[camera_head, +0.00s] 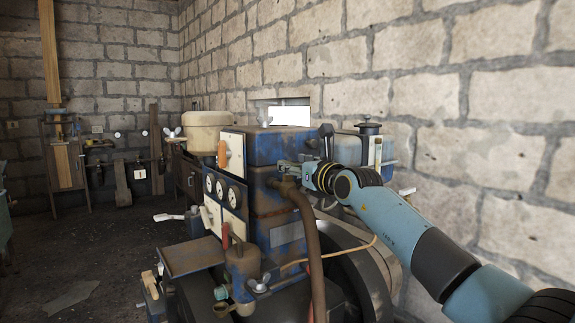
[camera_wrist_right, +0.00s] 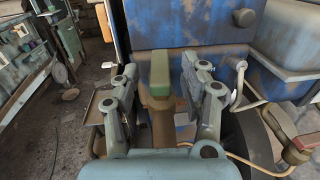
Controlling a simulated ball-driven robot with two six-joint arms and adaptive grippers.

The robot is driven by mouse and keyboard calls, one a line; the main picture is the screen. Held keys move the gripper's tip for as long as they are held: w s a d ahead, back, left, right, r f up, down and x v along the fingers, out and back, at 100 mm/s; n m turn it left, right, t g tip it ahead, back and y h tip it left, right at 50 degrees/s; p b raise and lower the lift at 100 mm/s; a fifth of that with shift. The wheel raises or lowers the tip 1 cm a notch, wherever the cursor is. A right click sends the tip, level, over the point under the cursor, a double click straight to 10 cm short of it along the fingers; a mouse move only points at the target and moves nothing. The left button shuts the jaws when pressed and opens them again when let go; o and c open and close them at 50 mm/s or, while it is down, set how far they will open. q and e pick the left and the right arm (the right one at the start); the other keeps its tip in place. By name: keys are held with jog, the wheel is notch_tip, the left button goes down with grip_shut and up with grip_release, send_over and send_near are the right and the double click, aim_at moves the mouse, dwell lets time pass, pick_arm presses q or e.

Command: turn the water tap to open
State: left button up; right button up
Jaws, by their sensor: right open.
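The likely water tap is a brown fitting with a green-topped lever (camera_wrist_right: 160,72), upright in front of the blue tank in the right wrist view. My right gripper (camera_head: 286,168) reaches in from the right in the head view, at the top of a brown hose (camera_head: 312,235). Its fingers are open in the right wrist view, one on each side of the lever. A gap shows on the left; I cannot tell whether the right finger touches. In the head view the gripper largely hides the lever. My left gripper is not in view.
The blue engine tank (camera_head: 277,147) stands right behind the fitting. Dial gauges (camera_head: 221,190) and a red-handled lever (camera_head: 225,236) are to its left. A dark wheel (camera_head: 355,275) is below my right arm. The stone wall is close behind; open floor lies left.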

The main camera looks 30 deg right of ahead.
aim_at(288, 162)
jog(key=shift+w+b, duration=0.3)
jog(key=shift+w, duration=1.45)
grip_shut()
